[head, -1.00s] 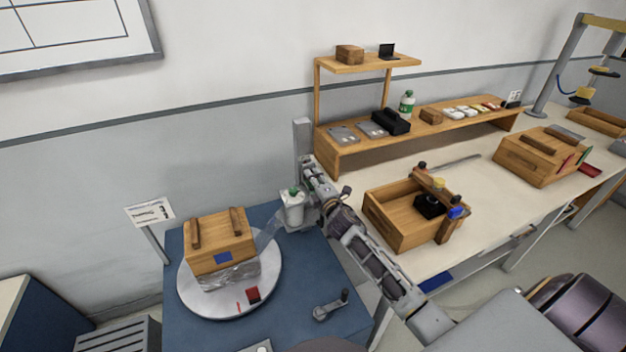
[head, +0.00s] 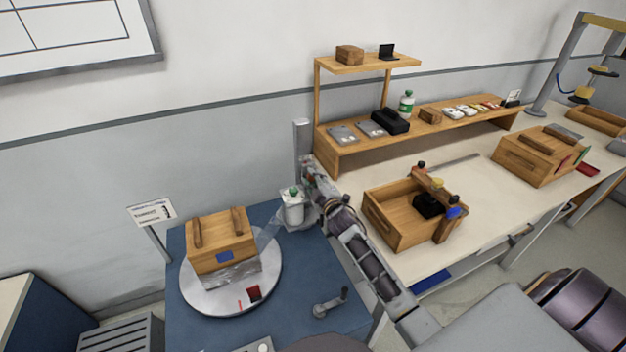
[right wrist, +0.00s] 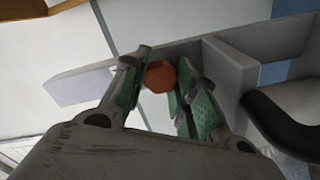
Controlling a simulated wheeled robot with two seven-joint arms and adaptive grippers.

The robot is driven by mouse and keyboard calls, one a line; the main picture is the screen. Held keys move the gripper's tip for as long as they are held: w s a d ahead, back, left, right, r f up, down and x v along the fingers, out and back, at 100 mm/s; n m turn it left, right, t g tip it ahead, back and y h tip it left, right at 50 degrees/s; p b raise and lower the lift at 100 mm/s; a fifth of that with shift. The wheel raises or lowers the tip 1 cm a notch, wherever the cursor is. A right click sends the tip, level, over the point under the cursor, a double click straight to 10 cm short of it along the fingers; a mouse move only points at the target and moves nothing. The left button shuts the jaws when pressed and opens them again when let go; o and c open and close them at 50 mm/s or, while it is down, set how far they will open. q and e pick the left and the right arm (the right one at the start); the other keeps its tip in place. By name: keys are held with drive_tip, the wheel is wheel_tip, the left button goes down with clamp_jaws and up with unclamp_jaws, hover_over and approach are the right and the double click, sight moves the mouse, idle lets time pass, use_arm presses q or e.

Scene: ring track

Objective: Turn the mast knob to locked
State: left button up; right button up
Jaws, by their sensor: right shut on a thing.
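The grey mast (head: 301,143) stands upright at the back of the blue base, beside the turntable. The mast knob (right wrist: 160,77) shows in the right wrist view as a small orange-red, many-sided piece between green finger pads. My right gripper (right wrist: 164,68) is shut on it. In the head view my right gripper (head: 309,172) is at the mast, and my own arm hides the knob there. I cannot read the knob's setting. My left gripper is in no view.
A wooden crate (head: 222,236) sits on the round turntable (head: 205,300), with clear film running to a white roll holder (head: 293,208). A crank handle (head: 330,304) is in front. The workbench (head: 400,285) with an open wooden box (head: 386,221) is close on the right.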

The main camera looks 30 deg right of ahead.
drive_tip(key=o, duration=1)
drive_tip(key=shift+s, duration=0.2)
drive_tip(key=shift+s+a, duration=0.15)
drive_tip(key=shift+s, duration=2.8)
drive_tip(key=shift+s+a, duration=0.15)
drive_tip(key=shift+s, duration=2.75)
drive_tip(key=shift+s+f, duration=0.1)
